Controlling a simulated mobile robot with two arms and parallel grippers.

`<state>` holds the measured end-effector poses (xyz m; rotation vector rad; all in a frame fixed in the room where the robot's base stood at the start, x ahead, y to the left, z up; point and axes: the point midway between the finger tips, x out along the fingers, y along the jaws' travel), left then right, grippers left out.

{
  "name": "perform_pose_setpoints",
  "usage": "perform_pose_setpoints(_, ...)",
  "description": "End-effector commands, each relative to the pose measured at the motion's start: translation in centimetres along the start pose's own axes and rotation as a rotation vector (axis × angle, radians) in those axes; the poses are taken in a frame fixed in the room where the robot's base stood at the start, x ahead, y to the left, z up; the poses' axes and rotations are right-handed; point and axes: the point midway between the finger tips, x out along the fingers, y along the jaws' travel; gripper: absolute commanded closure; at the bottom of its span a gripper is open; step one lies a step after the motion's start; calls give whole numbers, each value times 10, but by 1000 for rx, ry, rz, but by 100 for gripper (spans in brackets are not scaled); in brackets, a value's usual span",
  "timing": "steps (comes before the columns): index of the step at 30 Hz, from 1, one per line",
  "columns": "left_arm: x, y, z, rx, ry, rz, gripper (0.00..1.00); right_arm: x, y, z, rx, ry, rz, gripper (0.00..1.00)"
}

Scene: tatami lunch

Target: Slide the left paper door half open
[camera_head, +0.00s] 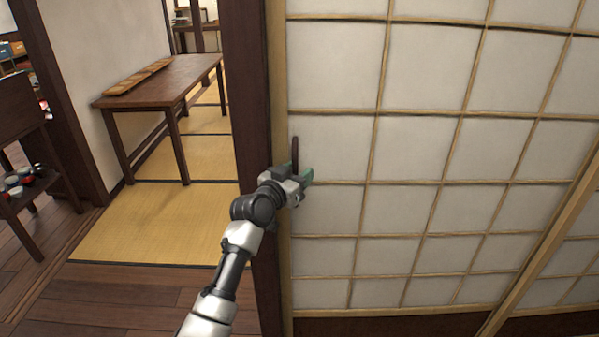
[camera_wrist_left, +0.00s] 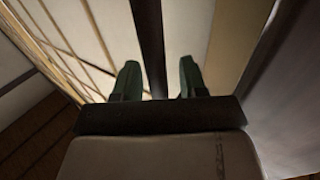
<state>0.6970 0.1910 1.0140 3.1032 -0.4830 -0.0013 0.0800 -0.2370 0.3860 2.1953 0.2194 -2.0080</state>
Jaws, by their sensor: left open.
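The left paper door (camera_head: 410,150) has white panels and a light wood lattice and fills the right of the head view. Its dark upright handle (camera_head: 295,155) sits near the door's left edge. My left gripper (camera_head: 306,177) is at the lower end of this handle, in front of the door. In the left wrist view the gripper (camera_wrist_left: 156,82) is open, with the dark handle (camera_wrist_left: 150,40) between its two green fingertips. The fingers stand apart from the handle on both sides. My right gripper is not in view.
A dark door post (camera_head: 250,110) stands left of the paper door. Left of it is an opening with tatami mats (camera_head: 155,220). A wooden table (camera_head: 165,82) with trays stands along the wall. A dark shelf (camera_head: 25,150) with bowls is at the far left.

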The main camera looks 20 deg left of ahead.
Motion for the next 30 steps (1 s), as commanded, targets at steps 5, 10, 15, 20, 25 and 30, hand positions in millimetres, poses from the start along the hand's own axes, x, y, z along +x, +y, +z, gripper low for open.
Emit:
perform_pose_setpoints(5,6,0,0,-1,1,0,58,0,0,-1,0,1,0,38)
perform_pose_setpoints(10,6,0,0,-1,1,0,58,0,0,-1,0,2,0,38)
perform_pose_setpoints(15,6,0,0,-1,0,0,76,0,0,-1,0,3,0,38)
perform_pose_setpoints(20,6,0,0,-1,0,0,100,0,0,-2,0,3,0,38)
perform_pose_setpoints(25,6,0,0,-1,0,0,100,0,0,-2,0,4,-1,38)
perform_pose_setpoints(30,7,2,0,-1,0,1,100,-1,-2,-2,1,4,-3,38)
